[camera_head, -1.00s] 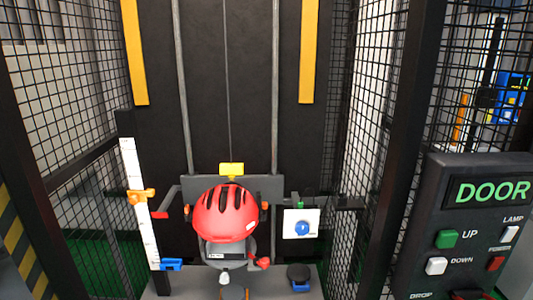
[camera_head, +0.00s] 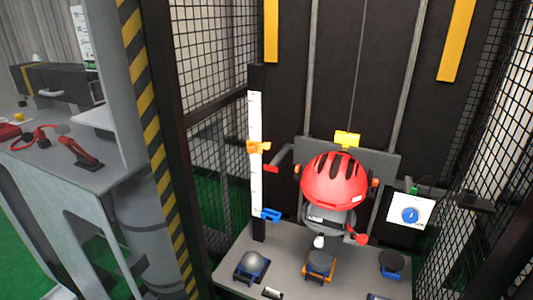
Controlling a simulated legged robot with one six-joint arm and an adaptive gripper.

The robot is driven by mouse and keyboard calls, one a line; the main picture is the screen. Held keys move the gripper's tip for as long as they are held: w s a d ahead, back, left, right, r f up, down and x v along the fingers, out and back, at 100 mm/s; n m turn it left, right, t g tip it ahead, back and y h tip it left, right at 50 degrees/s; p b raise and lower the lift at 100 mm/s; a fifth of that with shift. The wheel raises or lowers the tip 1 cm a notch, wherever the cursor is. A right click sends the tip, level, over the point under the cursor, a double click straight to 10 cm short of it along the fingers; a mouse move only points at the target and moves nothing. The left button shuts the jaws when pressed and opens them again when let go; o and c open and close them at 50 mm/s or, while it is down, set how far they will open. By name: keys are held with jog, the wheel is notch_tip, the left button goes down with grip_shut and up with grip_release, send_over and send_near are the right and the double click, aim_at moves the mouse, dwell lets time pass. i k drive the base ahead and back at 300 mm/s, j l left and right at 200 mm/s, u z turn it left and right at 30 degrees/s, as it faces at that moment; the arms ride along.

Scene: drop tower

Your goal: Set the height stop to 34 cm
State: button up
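A white upright scale (camera_head: 255,180) stands on a black post at the left of the drop tower; its markings are too small to read. A blue clamp (camera_head: 270,215) sits near the scale's lower end. A red helmet (camera_head: 335,180) is on a grey headform on the carriage, right of the scale. My gripper is not in view.
Several anvils, one a grey dome (camera_head: 252,263), stand on the base plate (camera_head: 300,285). Mesh cage walls flank the tower. A striped post (camera_head: 150,120) stands left of the opening. A grey workbench (camera_head: 60,165) with red tools is further left. A white dial panel (camera_head: 411,211) is at the right.

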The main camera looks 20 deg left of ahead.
aim_at(252, 147)
jog(key=j+u, duration=0.1)
jog(key=j, duration=0.25)
jog(key=i+j+u, duration=0.1)
jog(key=j, duration=0.25)
jog(key=i+j+u, duration=0.1)
jog(key=j, duration=0.25)
jog(key=i+j, duration=0.15)
jog(key=j, duration=0.2)
jog(key=u, duration=0.05)
